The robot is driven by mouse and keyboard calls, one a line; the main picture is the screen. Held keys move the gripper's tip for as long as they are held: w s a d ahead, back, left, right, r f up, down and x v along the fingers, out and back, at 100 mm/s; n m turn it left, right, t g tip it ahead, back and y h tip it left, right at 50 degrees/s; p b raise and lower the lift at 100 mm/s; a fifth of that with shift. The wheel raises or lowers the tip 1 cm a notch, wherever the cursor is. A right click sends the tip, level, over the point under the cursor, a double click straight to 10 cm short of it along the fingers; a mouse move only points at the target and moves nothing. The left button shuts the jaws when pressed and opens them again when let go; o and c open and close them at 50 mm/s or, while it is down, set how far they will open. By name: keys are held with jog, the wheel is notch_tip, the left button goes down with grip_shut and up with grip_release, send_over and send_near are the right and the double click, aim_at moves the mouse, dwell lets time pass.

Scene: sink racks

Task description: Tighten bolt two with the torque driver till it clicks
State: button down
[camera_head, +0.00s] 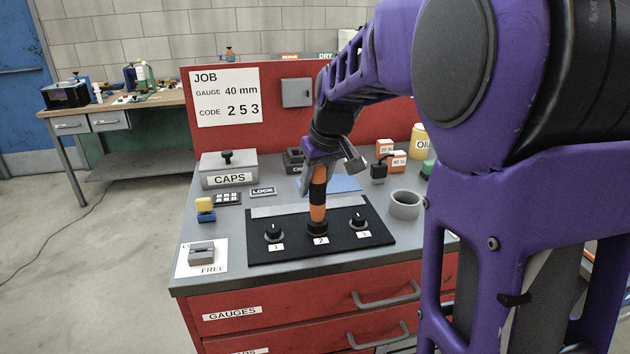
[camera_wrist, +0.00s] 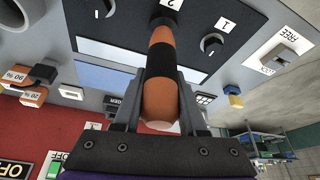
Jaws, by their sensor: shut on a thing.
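My gripper (camera_head: 319,176) is shut on the torque driver (camera_head: 318,212), which has an orange handle with a black band. The driver stands about upright over position 2 on the black plate (camera_head: 290,250). Its lower end meets the dark round piece (camera_head: 317,230) behind label 2; bolt two itself is hidden there. In the wrist view the driver (camera_wrist: 160,98) lies between both fingers (camera_wrist: 162,82) and points at label 2. Bolt one (camera_head: 273,232) stands to its left and bolt three (camera_head: 358,220) to its right, both clear of the driver.
A grey ring (camera_head: 405,205) stands right of the plate. The CAPS box (camera_head: 229,168), a keypad (camera_head: 227,199) and a yellow-and-blue block (camera_head: 205,209) are at left. A grey block (camera_head: 201,252) lies on the FREE card at the front left. A red panel (camera_head: 225,140) stands behind.

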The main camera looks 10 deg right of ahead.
jog(key=shift+r+p, duration=1.55)
jog(key=shift+r, duration=0.9)
